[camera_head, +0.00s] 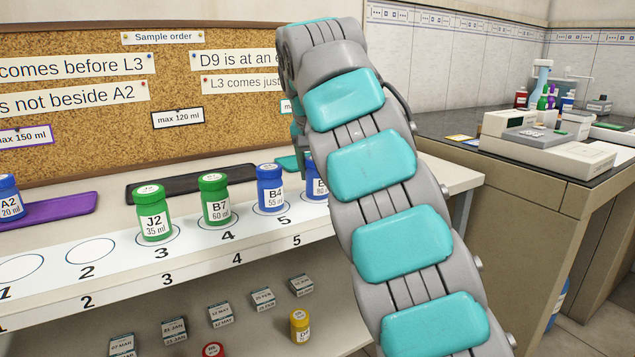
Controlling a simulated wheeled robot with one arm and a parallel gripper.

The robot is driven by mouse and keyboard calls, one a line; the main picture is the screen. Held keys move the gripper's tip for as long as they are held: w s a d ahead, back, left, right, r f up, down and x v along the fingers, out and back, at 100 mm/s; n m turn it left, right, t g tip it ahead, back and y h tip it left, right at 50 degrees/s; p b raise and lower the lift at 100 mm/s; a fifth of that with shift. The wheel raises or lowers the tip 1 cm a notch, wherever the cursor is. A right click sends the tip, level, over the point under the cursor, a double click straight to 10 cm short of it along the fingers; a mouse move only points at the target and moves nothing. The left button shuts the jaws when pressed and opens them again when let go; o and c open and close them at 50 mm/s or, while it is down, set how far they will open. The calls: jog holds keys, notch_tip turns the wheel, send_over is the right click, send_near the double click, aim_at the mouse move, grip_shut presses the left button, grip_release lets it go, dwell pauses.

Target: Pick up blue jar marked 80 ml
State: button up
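A blue jar (318,187) stands at the right end of the numbered row, partly hidden behind my arm. Its label is cut off by the arm, so I cannot read its full volume. Another blue jar (270,188), marked B4 55 ml, stands upright at position 5. A third blue jar (8,198), marked A2 20 ml, is at the left edge. My arm rises from the lower right, bends at the top and comes down behind itself near the partly hidden jar.
Green jars J2 (153,214) and B7 (214,200) stand at positions 3 and 4. Position 2 (90,250) is empty. A purple mat (62,208) and a black mat (165,186) lie behind the row. A yellow jar (300,327) is on the lower shelf.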

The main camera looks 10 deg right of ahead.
jog(key=c, duration=1)
jog(key=shift+r, duration=0.1)
